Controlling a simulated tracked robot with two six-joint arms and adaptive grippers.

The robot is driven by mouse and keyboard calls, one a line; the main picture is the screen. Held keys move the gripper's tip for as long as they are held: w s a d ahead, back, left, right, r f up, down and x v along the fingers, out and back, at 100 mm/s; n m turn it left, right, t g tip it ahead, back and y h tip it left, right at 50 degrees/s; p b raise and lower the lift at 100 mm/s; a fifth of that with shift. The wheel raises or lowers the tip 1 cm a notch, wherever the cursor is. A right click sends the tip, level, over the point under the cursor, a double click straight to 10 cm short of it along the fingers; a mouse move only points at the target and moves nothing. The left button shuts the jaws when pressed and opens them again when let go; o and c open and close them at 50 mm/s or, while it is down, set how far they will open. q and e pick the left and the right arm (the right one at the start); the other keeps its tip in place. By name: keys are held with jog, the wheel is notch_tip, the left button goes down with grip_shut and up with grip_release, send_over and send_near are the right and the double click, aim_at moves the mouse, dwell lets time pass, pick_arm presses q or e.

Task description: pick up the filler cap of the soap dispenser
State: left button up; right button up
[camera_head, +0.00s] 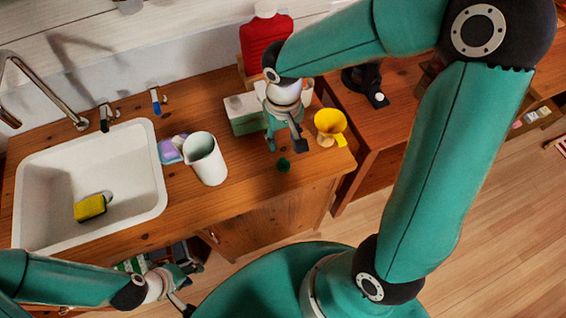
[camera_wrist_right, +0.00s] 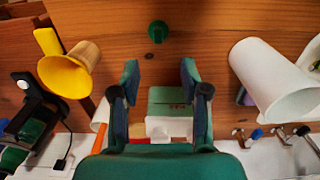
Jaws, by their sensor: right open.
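A small dark green cap (camera_head: 283,164), apparently the filler cap, sits on the wooden counter near its front edge. It also shows in the right wrist view (camera_wrist_right: 158,31), beyond the fingertips and roughly centred between them. My right gripper (camera_head: 285,147) is open and empty, pointing down over the counter just behind the cap, not touching it. Its two fingers (camera_wrist_right: 160,70) show apart in the wrist view. A green and white box-like thing (camera_head: 243,122) stands behind the gripper; I cannot tell whether it is the dispenser. My left gripper (camera_head: 180,299) is low at the left, its fingers unclear.
A red bottle (camera_head: 266,42) stands at the back. A sink (camera_head: 150,195) with a yellow-green sponge (camera_head: 90,207) is at the left. The counter around the cap is clear.

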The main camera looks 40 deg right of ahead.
jog(key=b, duration=0.3)
send_over(284, 161)
notch_tip(284, 161, down, 6)
jog(key=shift+a+f, duration=0.1)
jog(key=shift+a, duration=0.05)
jog(key=shift+f+b, duration=0.3)
jog(key=shift+f, duration=0.1)
jog(key=shift+w+f+b, duration=0.15)
jog(key=shift+f+b, duration=1.35)
jog(key=shift+f, duration=1.15)
pick_arm(q)
notch_tip(284, 161, down, 8)
pick_arm(e)
jog(key=shift+r, duration=0.1)
grip_shut()
